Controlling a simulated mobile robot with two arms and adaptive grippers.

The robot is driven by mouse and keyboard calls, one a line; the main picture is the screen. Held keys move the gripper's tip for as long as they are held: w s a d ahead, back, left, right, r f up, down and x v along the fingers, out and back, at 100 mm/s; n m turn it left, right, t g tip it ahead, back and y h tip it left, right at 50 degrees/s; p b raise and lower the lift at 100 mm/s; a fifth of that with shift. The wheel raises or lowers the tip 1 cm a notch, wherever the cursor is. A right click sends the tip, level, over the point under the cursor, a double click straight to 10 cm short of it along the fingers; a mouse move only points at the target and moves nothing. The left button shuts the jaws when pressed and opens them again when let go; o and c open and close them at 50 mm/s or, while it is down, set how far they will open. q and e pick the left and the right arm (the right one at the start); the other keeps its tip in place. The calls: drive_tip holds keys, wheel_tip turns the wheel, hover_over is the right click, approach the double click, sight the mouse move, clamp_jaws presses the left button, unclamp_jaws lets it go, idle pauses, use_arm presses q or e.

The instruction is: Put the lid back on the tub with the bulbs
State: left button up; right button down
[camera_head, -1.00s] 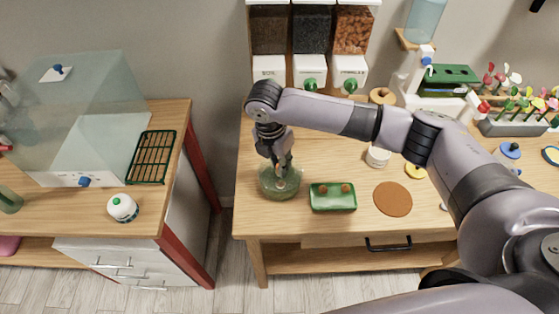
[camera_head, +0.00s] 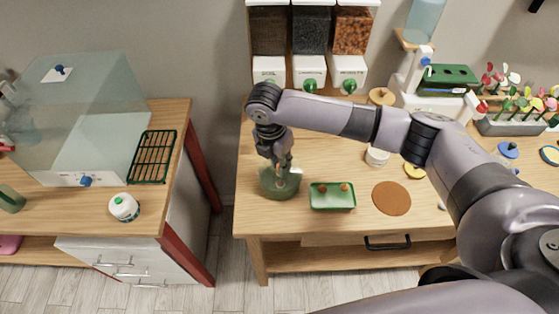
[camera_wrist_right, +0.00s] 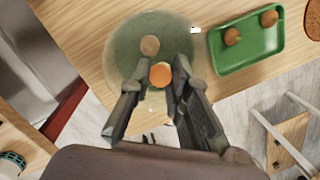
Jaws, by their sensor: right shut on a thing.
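A round translucent green tub (camera_head: 272,188) stands near the left front corner of the right-hand table. In the right wrist view it shows from above (camera_wrist_right: 121,50), with a dull round bulb (camera_wrist_right: 150,45) seen through its clear material. My right gripper (camera_head: 284,168) points down at the tub's top. In the wrist view its fingers (camera_wrist_right: 163,80) are shut around a bright orange round knob (camera_wrist_right: 160,74), which looks like the top of a see-through lid. The lid's rim blends with the tub, so I cannot tell whether it touches all round. My left gripper is not in view.
A green tray (camera_head: 333,206) with two brown bulbs stands right of the tub, then a brown round mat (camera_head: 391,198). A white pot (camera_head: 377,156) stands behind. Dispensers (camera_head: 309,70) line the wall. A gap separates the left table (camera_head: 150,215) from this one.

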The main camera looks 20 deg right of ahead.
drive_tip(key=c, duration=1.4)
unclamp_jaws()
drive_tip(key=shift+o, duration=0.2)
drive_tip(key=o, duration=0.4)
drive_tip(key=shift+r+p, duration=3.55)
drive_tip(key=shift+p, duration=0.45)
clamp_jaws()
